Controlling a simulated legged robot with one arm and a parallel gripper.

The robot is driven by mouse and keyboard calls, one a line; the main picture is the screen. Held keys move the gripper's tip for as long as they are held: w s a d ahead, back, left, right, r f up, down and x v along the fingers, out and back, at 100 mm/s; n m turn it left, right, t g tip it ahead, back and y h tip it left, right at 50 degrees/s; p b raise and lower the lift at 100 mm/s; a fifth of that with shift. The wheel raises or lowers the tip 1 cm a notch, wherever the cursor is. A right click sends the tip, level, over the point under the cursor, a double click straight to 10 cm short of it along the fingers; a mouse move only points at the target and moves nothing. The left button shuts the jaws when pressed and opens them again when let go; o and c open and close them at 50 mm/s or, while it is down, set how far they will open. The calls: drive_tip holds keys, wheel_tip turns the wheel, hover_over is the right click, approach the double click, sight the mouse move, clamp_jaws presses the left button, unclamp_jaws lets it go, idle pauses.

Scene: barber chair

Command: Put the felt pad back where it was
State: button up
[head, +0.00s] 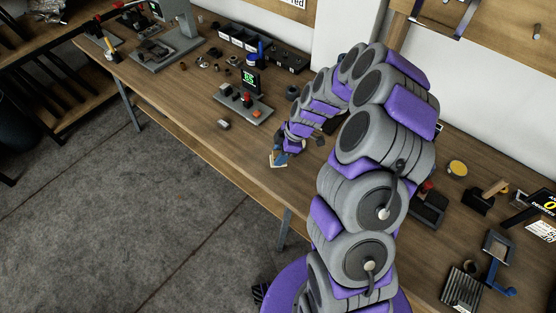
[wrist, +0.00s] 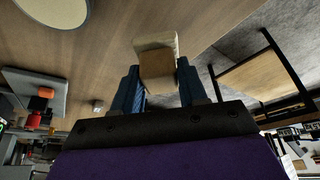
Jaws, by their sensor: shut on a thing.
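The felt pad appears to be the small cream and tan block (wrist: 157,66) between my gripper's fingers. My gripper (wrist: 158,88) is shut on it, with one dark blue finger on each side in the wrist view. In the head view my gripper (head: 284,150) is low over the wooden table, close to its front edge, and the pale pad (head: 279,161) shows just below it. I cannot tell whether the pad touches the table top. The pad's grip faces are hidden by the fingers.
The wooden table (head: 180,98) carries a grey stand with a green display (head: 249,80) left of my gripper. A small grey block (head: 223,124) lies between that stand and the table edge. Trays (head: 262,47) stand along the back.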

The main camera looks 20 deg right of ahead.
drive_tip(key=shift+d+f, duration=0.15)
drive_tip(key=shift+f, duration=0.25)
drive_tip(key=b+x, duration=0.1)
drive_tip(key=x, duration=0.2)
drive_tip(key=shift+s+f, duration=0.1)
drive_tip(key=shift+a, duration=0.55)
drive_tip(key=o, duration=0.6)
drive_tip(key=shift+d, duration=0.35)
drive_tip(key=o, duration=0.3)
drive_tip(key=shift+d, duration=0.6)
drive_tip(key=shift+o, duration=0.2)
drive_tip(key=shift+a, duration=0.6)
drive_tip(key=shift+r, duration=0.75)
drive_tip(key=w+d+p+v, duration=0.1)
drive_tip(key=p+v, duration=0.1)
drive_tip(key=v, duration=0.8)
drive_tip(key=s+a+r+m+g, duration=0.1)
drive_tip(key=s+a+r+m, duration=0.3)
drive_tip(key=s+r, duration=0.45)
drive_tip(key=s+r+m+h, duration=0.2)
drive_tip(key=s+r+m, duration=0.2)
drive_tip(key=s, duration=0.9)
drive_tip(key=s+a+r+m+g+h, duration=0.1)
drive_tip(key=s+r+m, duration=0.4)
drive_tip(key=s, duration=0.8)
drive_tip(key=m+h, duration=0.1)
drive_tip(key=m, duration=0.2)
drive_tip(key=shift+r+g+h, duration=0.2)
drive_tip(key=shift+g+h, duration=0.1)
